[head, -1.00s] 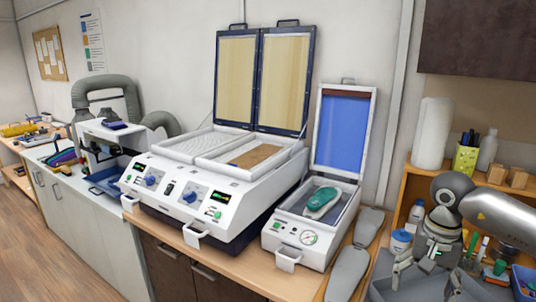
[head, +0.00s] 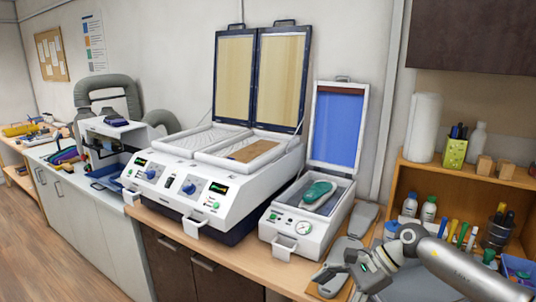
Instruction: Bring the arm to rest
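My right arm (head: 465,270) comes in from the lower right. Its gripper (head: 340,277) is at the bottom of the head view, over the grey insoles (head: 363,220) beside the small press. Its fingers look spread, with nothing seen between them. My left gripper is not in view. The small white press (head: 290,232) stands open with its blue lid membrane (head: 335,128) raised. A green form (head: 319,195) lies inside it.
The large double press (head: 180,196) stands open left of the small press, with a brown sheet (head: 251,151) on its right bed. A wooden shelf (head: 400,172) with bottles and tools stands on the right, close to my arm.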

